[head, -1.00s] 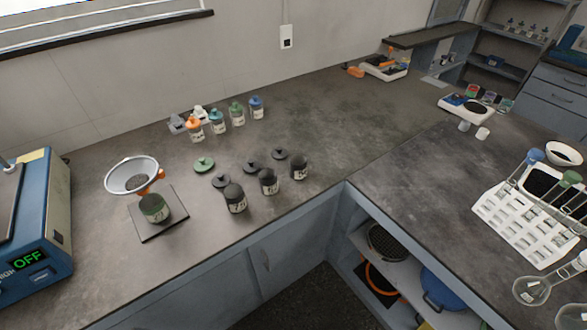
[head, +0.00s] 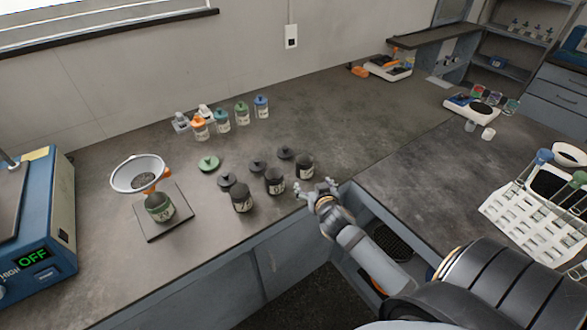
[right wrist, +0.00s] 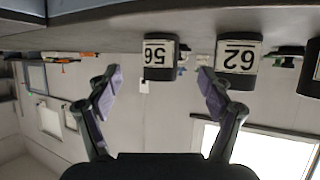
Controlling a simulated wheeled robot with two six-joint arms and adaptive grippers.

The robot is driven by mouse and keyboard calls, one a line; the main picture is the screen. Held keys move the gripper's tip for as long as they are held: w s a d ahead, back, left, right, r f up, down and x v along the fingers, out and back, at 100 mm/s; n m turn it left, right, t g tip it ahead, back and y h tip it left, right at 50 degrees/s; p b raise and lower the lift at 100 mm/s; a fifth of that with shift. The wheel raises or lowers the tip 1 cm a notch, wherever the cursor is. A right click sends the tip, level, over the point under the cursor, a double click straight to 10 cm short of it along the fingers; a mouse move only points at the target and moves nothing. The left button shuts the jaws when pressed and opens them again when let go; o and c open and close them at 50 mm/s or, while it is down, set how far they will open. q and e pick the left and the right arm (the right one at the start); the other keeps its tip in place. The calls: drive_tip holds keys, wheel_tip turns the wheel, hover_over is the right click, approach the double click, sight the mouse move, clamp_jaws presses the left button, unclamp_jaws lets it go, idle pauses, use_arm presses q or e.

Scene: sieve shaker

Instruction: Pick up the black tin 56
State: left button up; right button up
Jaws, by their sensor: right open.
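The black tin 56 (right wrist: 158,51) shows upside down in the right wrist view, its white label readable, between the two fingertips in the picture. In the head view it appears to be the rightmost of three dark tins (head: 305,167), upright on the bench near the inner corner. My right gripper (head: 320,189) is open and empty, just right of and in front of that tin, apart from it. Its spread fingers (right wrist: 160,75) also show in the right wrist view. My left gripper is not in view.
Tin 62 (right wrist: 239,56) stands close beside it, the middle tin (head: 275,181) in the head view; another dark tin (head: 242,199) stands further left. Black lids (head: 285,153) lie behind. A green-banded tin (head: 159,207) sits on a dark plate (head: 150,232). Coloured bottles (head: 241,113) stand behind.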

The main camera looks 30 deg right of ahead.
sight(306, 173)
drive_tip(key=shift+w+d+r+t, duration=0.15)
drive_tip(key=shift+w+r+t, duration=0.3)
drive_tip(key=shift+w, duration=0.15)
drive_tip(key=shift+w+f, duration=0.1)
drive_tip(key=shift+w, duration=0.1)
drive_tip(key=x, duration=0.4)
drive_tip(key=shift+d+f, duration=0.1)
drive_tip(key=shift+f+x, duration=0.15)
drive_tip(key=shift+x, duration=1.35)
drive_tip(key=shift+f+x, duration=0.15)
drive_tip(key=shift+x, duration=1.35)
drive_tip(key=shift+s, duration=0.2)
drive_tip(key=shift+s+r, duration=0.1)
drive_tip(key=shift+c, duration=0.4)
drive_tip(key=c, duration=1.2)
